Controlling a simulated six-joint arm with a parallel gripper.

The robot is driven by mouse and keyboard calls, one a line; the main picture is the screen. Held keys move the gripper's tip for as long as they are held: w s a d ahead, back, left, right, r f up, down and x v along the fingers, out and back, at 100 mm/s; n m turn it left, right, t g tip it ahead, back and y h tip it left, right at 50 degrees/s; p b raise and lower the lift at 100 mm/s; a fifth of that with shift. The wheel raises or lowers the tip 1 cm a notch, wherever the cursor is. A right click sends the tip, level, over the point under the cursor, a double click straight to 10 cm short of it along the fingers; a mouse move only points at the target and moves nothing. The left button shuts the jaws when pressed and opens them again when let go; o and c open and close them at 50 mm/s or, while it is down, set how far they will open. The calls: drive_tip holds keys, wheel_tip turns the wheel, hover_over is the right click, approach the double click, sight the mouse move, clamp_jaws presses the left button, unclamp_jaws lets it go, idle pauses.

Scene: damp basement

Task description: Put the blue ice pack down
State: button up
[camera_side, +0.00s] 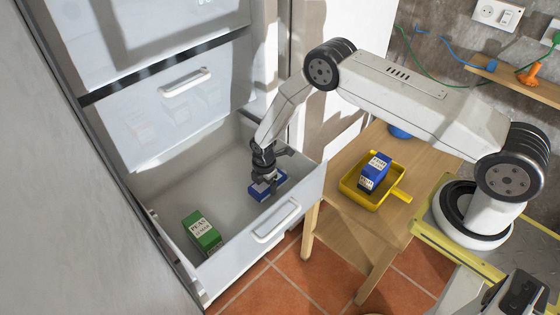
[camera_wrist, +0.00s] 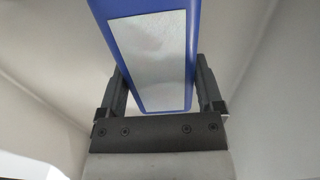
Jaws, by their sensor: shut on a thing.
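The blue ice pack (camera_side: 267,189) is inside the open drawer (camera_side: 165,185), near its right front corner. My gripper (camera_side: 266,178) points down over it and is shut on it. In the wrist view the pack is blue with a plain silvery panel (camera_wrist: 148,55), and it sits between the two fingers (camera_wrist: 158,85). The fingers hide part of the pack in the side view. I cannot tell whether its underside touches the drawer floor.
A green box marked PEAS (camera_side: 203,231) lies in the drawer at the front left. A yellow tray (camera_side: 360,196) holding a dark blue box (camera_side: 375,171) stands on the wooden table (camera_side: 335,225) to the right. The drawer's middle floor is clear.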

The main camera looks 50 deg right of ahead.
drive_tip(key=shift+f, duration=1.95)
drive_tip(key=shift+f, duration=0.1)
drive_tip(key=o, duration=1.2)
drive_tip(key=shift+o, duration=0.2)
drive_tip(key=shift+r, duration=6.1)
